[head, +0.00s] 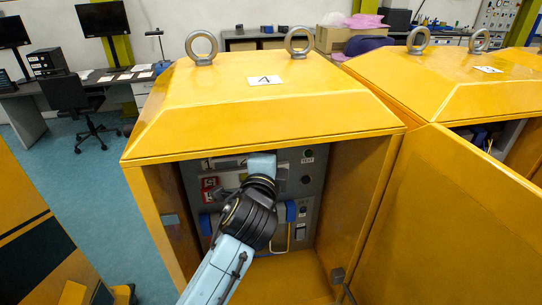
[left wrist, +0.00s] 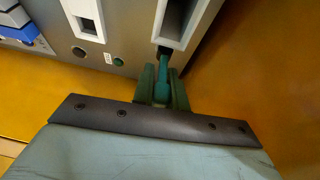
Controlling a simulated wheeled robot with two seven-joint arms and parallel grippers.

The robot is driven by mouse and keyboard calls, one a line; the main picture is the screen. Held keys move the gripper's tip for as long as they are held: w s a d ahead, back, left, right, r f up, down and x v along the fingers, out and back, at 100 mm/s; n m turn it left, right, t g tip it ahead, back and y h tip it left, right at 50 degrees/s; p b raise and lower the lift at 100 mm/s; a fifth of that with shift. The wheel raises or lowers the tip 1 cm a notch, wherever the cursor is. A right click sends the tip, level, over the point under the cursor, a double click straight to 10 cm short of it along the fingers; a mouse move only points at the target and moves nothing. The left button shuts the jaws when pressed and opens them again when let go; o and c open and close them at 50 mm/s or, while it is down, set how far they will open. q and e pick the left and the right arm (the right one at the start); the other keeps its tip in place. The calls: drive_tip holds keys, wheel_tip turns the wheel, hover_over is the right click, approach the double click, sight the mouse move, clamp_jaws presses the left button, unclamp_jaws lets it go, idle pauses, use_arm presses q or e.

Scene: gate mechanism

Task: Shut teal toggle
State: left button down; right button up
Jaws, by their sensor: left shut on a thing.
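The teal toggle (left wrist: 163,64) shows in the left wrist view. It sticks out of the lower end of a slot in a pale housing (left wrist: 172,42) on the grey panel. My left gripper (left wrist: 163,88) has its dark green fingers on either side of the toggle's lower end and is shut on it. In the head view my left arm reaches into the open yellow cabinet, and its hand hides the toggle and the fingertips. My right gripper is in neither view.
The yellow cabinet (head: 245,115) has side walls close around the grey panel (head: 308,178). Its open door (head: 455,225) stands at the right. Blue handles (head: 291,211) and a red-marked part (head: 210,184) are on the panel. A second cabinet (head: 450,75) is at the right.

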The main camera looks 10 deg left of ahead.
use_arm(q)
drive_tip(key=c, duration=1.4)
unclamp_jaws()
drive_tip(key=shift+s, duration=0.1)
drive_tip(key=s+a+b, duration=0.1)
drive_tip(key=s+b, duration=0.1)
drive_tip(key=s, duration=1.1)
drive_tip(key=shift+r, duration=0.4)
